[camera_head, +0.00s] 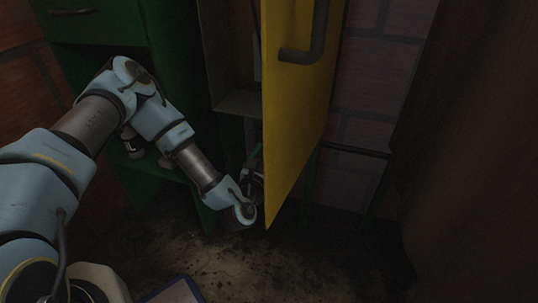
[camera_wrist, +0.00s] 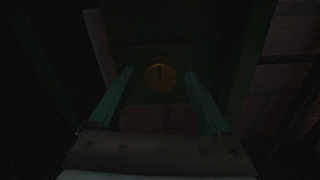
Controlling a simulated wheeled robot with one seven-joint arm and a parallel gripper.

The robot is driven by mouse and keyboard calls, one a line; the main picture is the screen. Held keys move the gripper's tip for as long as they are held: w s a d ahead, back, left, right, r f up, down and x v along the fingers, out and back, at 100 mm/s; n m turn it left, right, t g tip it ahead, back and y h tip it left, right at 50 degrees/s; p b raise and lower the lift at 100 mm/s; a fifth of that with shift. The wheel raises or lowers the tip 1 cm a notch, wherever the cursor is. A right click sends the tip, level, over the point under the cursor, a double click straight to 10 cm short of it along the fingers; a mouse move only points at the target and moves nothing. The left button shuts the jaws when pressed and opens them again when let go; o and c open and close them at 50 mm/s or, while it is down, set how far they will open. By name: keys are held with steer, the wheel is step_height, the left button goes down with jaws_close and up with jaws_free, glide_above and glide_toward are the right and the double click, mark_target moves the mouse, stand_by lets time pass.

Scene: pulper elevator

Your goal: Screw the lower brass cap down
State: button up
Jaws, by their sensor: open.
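A round brass cap (camera_wrist: 160,77) shows in the wrist view, straight ahead and between my fingers, on a dark green surface. A short dark mark shows on its face. My gripper (camera_wrist: 158,82) is open, with one green finger on each side of the cap. The fingers look apart from the cap, but the dim light hides the exact distance. In the head view my gripper (camera_head: 254,172) is low, behind the edge of the yellow door, and partly hidden. The cap is not visible in the head view.
An open yellow door (camera_head: 297,110) with a dark handle (camera_head: 305,45) stands close to the right of my wrist. A green cabinet (camera_head: 100,40) is at the left. A brick wall (camera_head: 375,100) is behind. The dirty floor (camera_head: 240,265) in front is mostly clear.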

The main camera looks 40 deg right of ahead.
jaws_close()
stand_by(0.6)
steer(key=shift+m, duration=0.3)
